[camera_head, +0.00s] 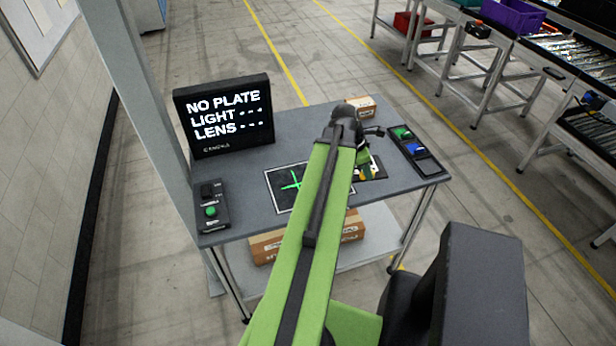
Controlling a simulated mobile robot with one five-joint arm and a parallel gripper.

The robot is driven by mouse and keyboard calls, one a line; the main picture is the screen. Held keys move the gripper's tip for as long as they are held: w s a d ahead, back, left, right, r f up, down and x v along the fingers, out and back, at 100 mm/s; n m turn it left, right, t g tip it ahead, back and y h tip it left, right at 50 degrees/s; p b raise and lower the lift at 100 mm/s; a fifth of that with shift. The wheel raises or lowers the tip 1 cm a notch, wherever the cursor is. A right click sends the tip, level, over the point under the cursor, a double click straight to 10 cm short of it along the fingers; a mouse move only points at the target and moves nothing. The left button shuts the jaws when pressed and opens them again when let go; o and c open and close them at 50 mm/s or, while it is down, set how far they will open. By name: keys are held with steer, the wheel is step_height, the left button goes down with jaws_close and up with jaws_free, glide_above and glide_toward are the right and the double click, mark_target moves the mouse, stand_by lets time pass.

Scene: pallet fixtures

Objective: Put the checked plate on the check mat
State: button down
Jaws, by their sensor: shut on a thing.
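The check mat (276,177) is a dark rectangle with a white outline and a green cross, flat on the grey table; my arm covers its right part. The checked plate (377,170) is a small dark piece with light and yellow patches, just right of the mat. My gripper (366,168) points down at the plate from above and is shut on it. My arm hides part of the plate and the fingertips, so I cannot tell whether the plate touches the table.
A black screen (224,115) reads "NO PLATE", "LIGHT ---", "LENS ---". A box with a green button (211,208) stands front left, a panel with green and blue parts (415,150) right. A small carton (362,106) is behind my arm. A grey post (135,80) rises left.

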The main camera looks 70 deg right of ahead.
steer(key=shift+n+h, duration=0.4)
steer(key=shift+n, duration=0.4)
steer(key=w, duration=0.4)
steer(key=w+d+r, duration=0.1)
steer(key=w, duration=0.1)
steer(key=shift+w+r, duration=0.1)
steer(key=shift+w, duration=0.3)
steer(key=shift+w+a+f, duration=0.15)
steer(key=shift+f, duration=0.1)
steer(key=w+a+f+b, duration=0.1)
steer(key=w+f+b, duration=0.1)
steer(key=w, duration=0.1)
steer(key=w+a+f+b, duration=0.1)
steer(key=w+f+b, duration=0.1)
steer(key=w, duration=0.1)
steer(key=w+a+f+b, duration=0.1)
steer(key=w+f+b, duration=0.1)
steer(key=w, duration=0.2)
steer(key=shift+a+f, duration=0.15)
steer(key=shift+f, duration=0.1)
steer(key=shift+w+a, duration=0.15)
steer(key=shift+w, duration=0.15)
step_height(320, 180, down, 4)
steer(key=b, duration=0.5)
steer(key=shift+f, duration=0.2)
steer(key=shift+r, duration=0.2)
steer(key=shift+f, duration=0.15)
steer(key=c, duration=1.4)
jaws_free()
steer(key=shift+o, duration=0.2)
